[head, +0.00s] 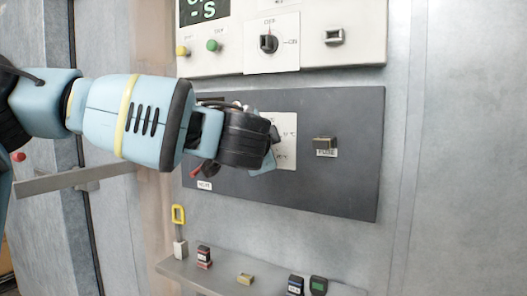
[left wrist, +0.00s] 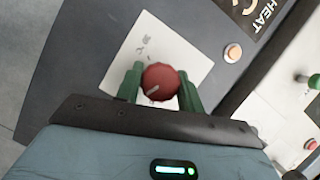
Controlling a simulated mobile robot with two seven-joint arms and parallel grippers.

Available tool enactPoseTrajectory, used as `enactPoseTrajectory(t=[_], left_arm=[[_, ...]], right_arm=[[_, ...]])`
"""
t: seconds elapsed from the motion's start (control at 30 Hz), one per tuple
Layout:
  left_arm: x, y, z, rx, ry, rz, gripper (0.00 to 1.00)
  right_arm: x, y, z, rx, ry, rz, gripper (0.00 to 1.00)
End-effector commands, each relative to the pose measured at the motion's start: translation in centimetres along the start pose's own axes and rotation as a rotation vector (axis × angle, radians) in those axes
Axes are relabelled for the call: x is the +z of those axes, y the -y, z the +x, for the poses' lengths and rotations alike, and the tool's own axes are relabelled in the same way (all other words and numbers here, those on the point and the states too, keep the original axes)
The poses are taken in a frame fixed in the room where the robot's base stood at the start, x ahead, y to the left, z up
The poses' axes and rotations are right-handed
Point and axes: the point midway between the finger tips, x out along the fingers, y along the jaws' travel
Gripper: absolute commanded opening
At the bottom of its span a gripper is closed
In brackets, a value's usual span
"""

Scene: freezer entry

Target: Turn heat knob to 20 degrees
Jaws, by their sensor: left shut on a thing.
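The heat knob (left wrist: 160,83) is a round red knob with a pale pointer mark, set on a white dial plate (left wrist: 140,50) on the dark grey panel. In the left wrist view the pointer mark aims toward the lower left. My left gripper (left wrist: 160,90) has its green fingers on both sides of the knob and is shut on it. In the head view my left gripper (head: 268,150) reaches the dark panel (head: 345,180) and hides the knob. Part of the white dial plate (head: 288,150) shows behind it; its markings are too small to read. My right gripper is not in view.
Above is a white panel with a black rotary switch (head: 269,43), a green button (head: 213,45) and a yellow button (head: 182,51).

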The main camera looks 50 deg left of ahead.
Motion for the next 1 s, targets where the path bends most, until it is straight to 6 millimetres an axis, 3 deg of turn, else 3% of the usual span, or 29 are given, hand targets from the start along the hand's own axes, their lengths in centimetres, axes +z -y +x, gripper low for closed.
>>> enactPoseTrajectory(t=[0.2,0.5,1.0], left_arm=[[0.0,-0.3,0.1,-0.073,0.000,0.176,0.15],[0.1,-0.2,0.1,-0.145,0.001,0.348,0.15],[0.0,0.0,0.0,-0.182,0.001,0.434,0.15]], right_arm=[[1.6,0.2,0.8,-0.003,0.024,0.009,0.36],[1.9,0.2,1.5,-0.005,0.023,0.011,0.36],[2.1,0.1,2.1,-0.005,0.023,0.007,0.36]])
